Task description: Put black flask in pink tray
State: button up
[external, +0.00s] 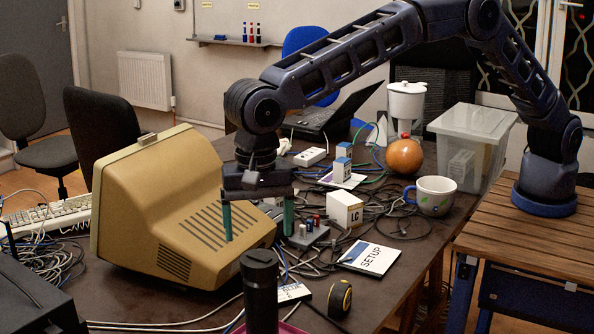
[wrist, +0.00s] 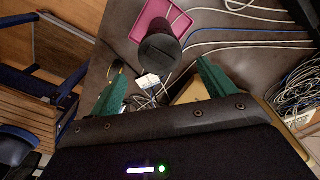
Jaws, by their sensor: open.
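The black flask (external: 262,292) stands upright at the front of the dark table, its lower end cut off by the picture's edge. In the wrist view, the flask (wrist: 159,52) shows lid-up between the fingers' directions, ahead of them. The pink tray (wrist: 184,22) is partly hidden behind the flask. Only a sliver of the tray (external: 290,329) shows at the bottom of the external view. I cannot tell whether the flask's base is in the tray or beside it. My gripper (external: 258,228) is open and empty, its green fingers pointing down beside the beige monitor, apart from the flask.
The beige monitor (external: 170,210) is close on the left of my gripper. A tape measure (external: 340,299), a SETUP card (external: 370,257), a white LC box (external: 345,209) and loose cables lie to the right. A mug (external: 436,196) and orange ball (external: 404,156) are farther right.

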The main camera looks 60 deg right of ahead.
jog(key=w+d+r+n, duration=0.1)
jog(key=w+d+r, duration=0.55)
jog(key=d, duration=0.45)
jog(key=w+d+r+n, duration=0.1)
jog(key=w+d+r, duration=0.4)
jog(key=d+r, duration=0.45)
jog(key=s+d+r+n+t, duration=0.1)
jog(key=d+r, duration=0.2)
jog(key=d, duration=0.9)
jog(key=s+d+r+n+y, duration=0.1)
jog(key=d+r, duration=0.3)
jog(key=d, duration=0.8)
jog(key=d+r+n+t, duration=0.1)
jog(key=d+r, duration=0.2)
jog(key=d, duration=0.9)
jog(key=s+d+n+t, duration=0.1)
jog(key=s+d, duration=0.6)
jog(key=d, duration=0.5)
jog(key=s+d+f+n, duration=0.1)
jog(key=s+d+f, duration=0.1)
jog(key=s+d, duration=0.2)
jog(key=s+d+f+n+t, duration=0.1)
jog(key=s+d+f, duration=0.2)
jog(key=s+d, duration=0.2)
jog(key=s+d+f+n+h, duration=0.1)
jog(key=s+d, duration=0.3)
jog(key=s, duration=0.4)
jog(key=shift+s+d+f+t, duration=0.2)
jog(key=shift+s+f+t, duration=0.15)
jog(key=shift+f, duration=0.35)
